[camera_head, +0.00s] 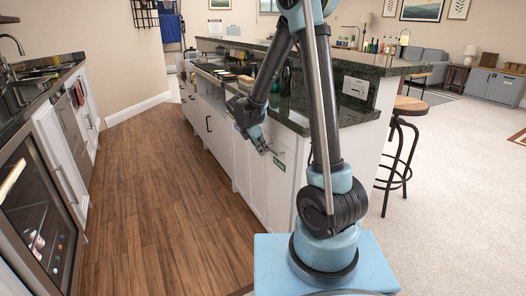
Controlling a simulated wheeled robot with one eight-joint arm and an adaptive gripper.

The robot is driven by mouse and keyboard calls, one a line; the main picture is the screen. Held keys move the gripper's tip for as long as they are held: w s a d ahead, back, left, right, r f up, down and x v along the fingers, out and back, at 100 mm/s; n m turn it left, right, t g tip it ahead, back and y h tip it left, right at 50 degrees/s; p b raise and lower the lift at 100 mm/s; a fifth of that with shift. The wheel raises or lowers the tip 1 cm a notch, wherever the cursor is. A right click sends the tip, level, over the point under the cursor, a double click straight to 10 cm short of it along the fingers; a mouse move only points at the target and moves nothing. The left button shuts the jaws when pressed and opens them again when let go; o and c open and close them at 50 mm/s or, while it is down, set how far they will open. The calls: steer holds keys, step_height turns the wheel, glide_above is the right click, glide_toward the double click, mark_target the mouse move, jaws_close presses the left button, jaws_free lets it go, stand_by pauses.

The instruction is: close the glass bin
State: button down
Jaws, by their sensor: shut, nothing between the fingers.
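No bin marked as glass can be made out for certain.
The island has a dark stone top (298,122) with bottles and dishes on it. A counter with a sink (18,98) runs along the left. The wooden floor (160,190) between them is clear. A bar stool (400,140) stands at the right.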

steer(key=shift+d, duration=0.1)
steer(key=s+a+r, duration=0.4)
steer(key=a+r, duration=0.4)
steer(key=s+d+r+m+g+y, duration=0.1)
steer(key=s+d+r+m, duration=0.1)
steer(key=s+d+m, duration=0.5)
steer(key=s+d+r+m+y, duration=0.1)
steer(key=s+d+r+m, duration=0.3)
steer(key=d, duration=0.6)
steer(key=s+d+f+m+y, duration=0.1)
steer(key=s+d+f+m, duration=0.2)
steer(key=s+m, duration=0.3)
steer(key=s+d+f+m+y, duration=0.1)
steer(key=s+d+f+m, duration=0.2)
steer(key=s+f+m, duration=0.3)
steer(key=s, duration=0.5)
steer(key=shift+d+t+y, duration=0.2)
steer(key=shift+t+y, duration=0.1)
steer(key=shift+t, duration=0.1)
steer(key=shift+s, duration=0.1)
